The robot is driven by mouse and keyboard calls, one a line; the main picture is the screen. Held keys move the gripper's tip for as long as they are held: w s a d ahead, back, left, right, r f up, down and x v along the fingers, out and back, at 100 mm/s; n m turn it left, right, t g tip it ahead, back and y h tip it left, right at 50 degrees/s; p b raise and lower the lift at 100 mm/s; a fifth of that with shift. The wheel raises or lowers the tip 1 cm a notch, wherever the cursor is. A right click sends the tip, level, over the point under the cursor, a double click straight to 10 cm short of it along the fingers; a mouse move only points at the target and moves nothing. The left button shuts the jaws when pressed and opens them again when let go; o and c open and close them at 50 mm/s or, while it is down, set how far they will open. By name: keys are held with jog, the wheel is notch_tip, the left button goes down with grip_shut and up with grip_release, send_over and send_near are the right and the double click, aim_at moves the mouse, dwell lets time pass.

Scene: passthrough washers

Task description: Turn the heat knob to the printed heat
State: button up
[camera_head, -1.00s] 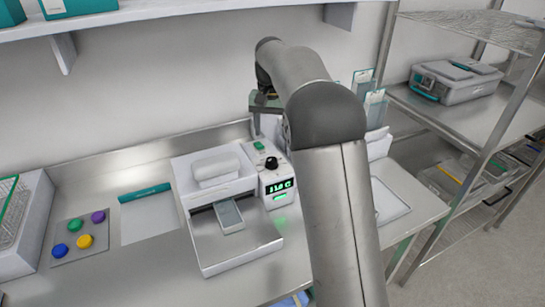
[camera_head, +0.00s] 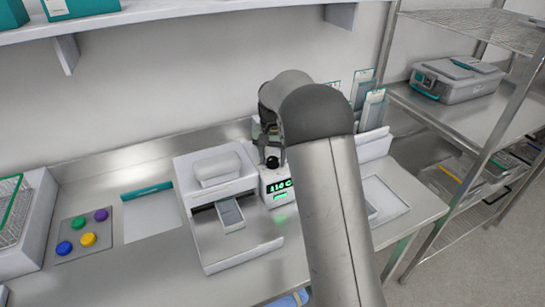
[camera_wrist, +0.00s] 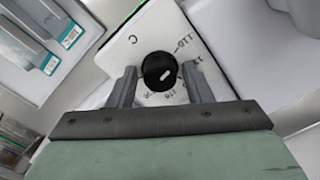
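The heat knob (camera_wrist: 158,71) is round and black with a short white mark, on a white panel printed with a C, 110 and other partly hidden numbers. In the head view my gripper (camera_head: 266,143) is just above the panel, partly behind my arm.
Upright cards (camera_head: 373,108) stand right of the machine; their print is too small to read. A pad with coloured discs (camera_head: 83,237) and a white sheet (camera_head: 150,214) lie left. A wire rack (camera_head: 490,110) stands right.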

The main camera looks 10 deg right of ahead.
jog(key=c, duration=0.6)
jog(key=shift+o, duration=0.2)
jog(key=shift+m, duration=0.3)
jog(key=m, duration=0.3)
jog(key=shift+m, duration=2)
jog(key=shift+r, duration=0.1)
jog(key=o, duration=1)
